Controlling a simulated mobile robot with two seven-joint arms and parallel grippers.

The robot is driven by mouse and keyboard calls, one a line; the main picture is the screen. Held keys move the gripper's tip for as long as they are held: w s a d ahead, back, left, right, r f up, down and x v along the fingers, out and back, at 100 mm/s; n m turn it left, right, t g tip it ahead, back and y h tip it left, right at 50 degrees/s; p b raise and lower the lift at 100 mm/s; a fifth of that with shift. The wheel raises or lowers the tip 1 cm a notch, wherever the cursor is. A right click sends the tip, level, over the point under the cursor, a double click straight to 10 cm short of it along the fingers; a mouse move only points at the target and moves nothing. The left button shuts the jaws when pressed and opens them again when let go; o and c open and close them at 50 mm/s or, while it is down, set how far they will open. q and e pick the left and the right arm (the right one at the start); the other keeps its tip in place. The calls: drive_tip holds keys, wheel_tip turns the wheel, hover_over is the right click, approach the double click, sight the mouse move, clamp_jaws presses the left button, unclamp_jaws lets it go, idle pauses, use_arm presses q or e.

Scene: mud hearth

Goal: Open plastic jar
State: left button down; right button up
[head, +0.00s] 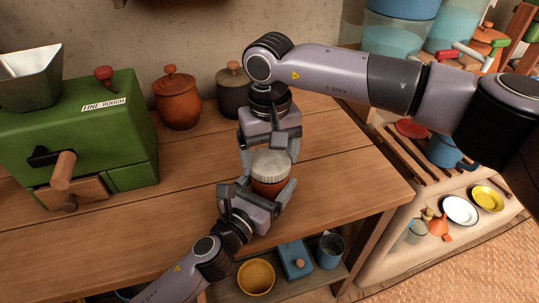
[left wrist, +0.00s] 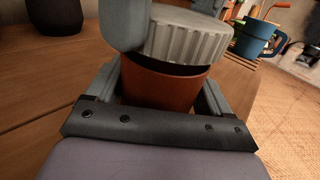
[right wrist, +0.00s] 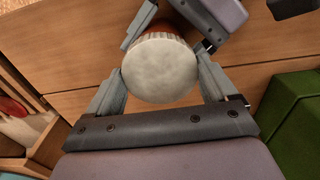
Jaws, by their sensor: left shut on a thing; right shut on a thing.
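The plastic jar has a reddish-brown body (head: 268,187) and a pale grey ribbed lid (head: 270,164). It is over the wooden table near its front edge. My left gripper (head: 262,193) is shut on the body, with a finger on either side, as the left wrist view shows the body (left wrist: 165,88) too. My right gripper (head: 270,156) is shut on the lid from the far side; the right wrist view shows the lid (right wrist: 160,68) between its fingertips. In the left wrist view the lid (left wrist: 188,38) looks tilted against the body, with a dark band between them. The jar's inside is hidden.
A green grinder box (head: 90,140) stands at the left. A lidded clay pot (head: 177,103) and a dark pot (head: 233,92) stand at the back. A lower shelf holds a yellow bowl (head: 256,277). The table (head: 345,170) is clear to the right of the jar.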

sight(270, 161)
drive_tip(key=shift+r, duration=2)
use_arm(q)
unclamp_jaws()
drive_tip(key=v, duration=1)
drive_tip(key=shift+s+a+f, duration=0.1)
drive_tip(key=shift+s+a, duration=0.05)
drive_tip(key=shift+s, duration=0.2)
use_arm(e)
drive_tip(key=shift+f, duration=0.25)
use_arm(q)
drive_tip(key=shift+s+a, duration=0.3)
drive_tip(key=shift+s, duration=0.15)
drive_tip(key=shift+s+a, duration=0.1)
drive_tip(key=shift+s, duration=0.05)
use_arm(e)
drive_tip(key=shift+s, duration=0.1)
